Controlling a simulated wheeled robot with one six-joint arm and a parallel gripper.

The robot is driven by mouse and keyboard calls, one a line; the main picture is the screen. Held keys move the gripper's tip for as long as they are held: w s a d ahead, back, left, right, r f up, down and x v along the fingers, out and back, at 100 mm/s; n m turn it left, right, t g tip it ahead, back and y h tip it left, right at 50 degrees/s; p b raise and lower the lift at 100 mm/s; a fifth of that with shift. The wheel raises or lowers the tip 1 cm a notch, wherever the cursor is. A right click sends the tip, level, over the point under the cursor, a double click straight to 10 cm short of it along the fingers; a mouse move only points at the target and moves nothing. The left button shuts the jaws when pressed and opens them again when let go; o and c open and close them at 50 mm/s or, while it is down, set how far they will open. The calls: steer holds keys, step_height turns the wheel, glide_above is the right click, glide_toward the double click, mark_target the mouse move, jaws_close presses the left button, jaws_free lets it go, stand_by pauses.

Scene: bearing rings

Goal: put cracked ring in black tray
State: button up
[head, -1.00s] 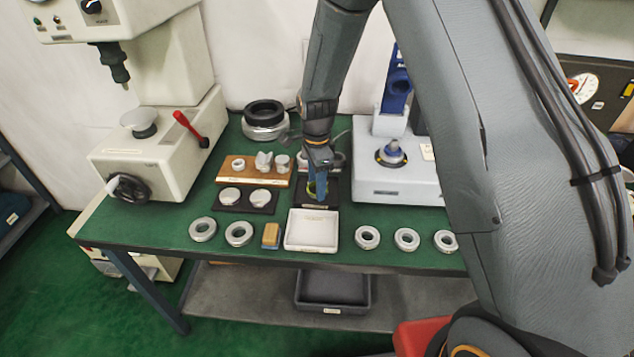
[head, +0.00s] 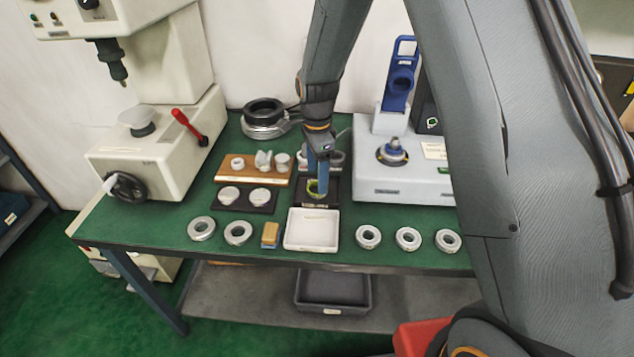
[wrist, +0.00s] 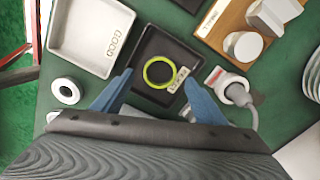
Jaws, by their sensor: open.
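A yellow-green ring (head: 313,188) lies in the small black tray (head: 332,197); I cannot make out a crack in it. In the wrist view the ring (wrist: 146,74) lies flat in the black tray (wrist: 146,47), beside a pale label. My gripper (head: 321,192) is over the black tray. In the wrist view its blue fingers (wrist: 159,79) are open and spread to either side of the ring, apart from it. The fingers partly hide the ring and tray in the head view.
A white tray (head: 313,246) marked GOOD stands in front of the black tray. Several grey rings, such as one (head: 368,237), lie along the table's front edge. A wooden block (head: 228,175) with parts stands left, and a light grey machine (head: 400,190) stands right.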

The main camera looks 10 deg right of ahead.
step_height(320, 180, up, 7)
steer(key=b, duration=0.2)
steer(key=s+d+n, duration=0.4)
steer(key=s+n, duration=0.1)
steer(key=s, duration=0.2)
steer(key=s+d+r+n, duration=0.1)
steer(key=s+d+n, duration=0.3)
steer(key=s, duration=0.3)
steer(key=s+d+r+n+t, duration=0.1)
steer(key=s+d+n, duration=0.3)
steer(key=s+n, duration=0.2)
steer(key=shift+s+n, duration=0.3)
steer(key=shift+s, duration=0.65)
